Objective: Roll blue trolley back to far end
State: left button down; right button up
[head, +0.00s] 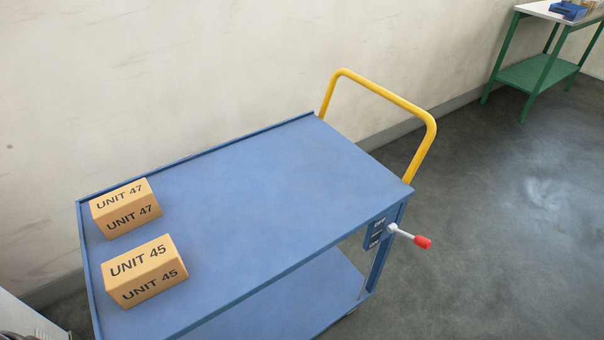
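The blue trolley (265,195) stands close along the wall, with a flat top and a lower shelf (300,300). Its yellow push handle (385,93) rises at the end farther from me, on the right. A lever with a red knob (422,242) sticks out from the side of the trolley below the handle end, beside a small dark labelled plate (376,232). Two cardboard boxes, UNIT 47 (126,208) and UNIT 45 (145,271), sit on the top at the left end. Neither of my grippers shows in the head view.
A green bench (540,72) with a pale top and a blue item (568,10) on it stands at the top right. The pale wall (180,80) runs behind the trolley. Grey floor (500,240) to the right is clear. A pale object edge (25,318) shows at bottom left.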

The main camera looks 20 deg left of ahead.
aim_at(255, 221)
jog(key=i+l+u, duration=0.2)
jog(key=u, duration=0.25)
jog(key=i+l+u, duration=0.15)
jog(key=l+u, duration=0.2)
jog(key=u, duration=0.15)
jog(key=i+l+u, duration=0.1)
jog(key=l+u, duration=0.6)
jog(key=u, duration=0.25)
jog(key=l+u, duration=0.1)
jog(key=l, duration=1.2)
jog(key=k+l+u, duration=0.15)
jog(key=l, duration=1.2)
jog(key=k+u, duration=0.05)
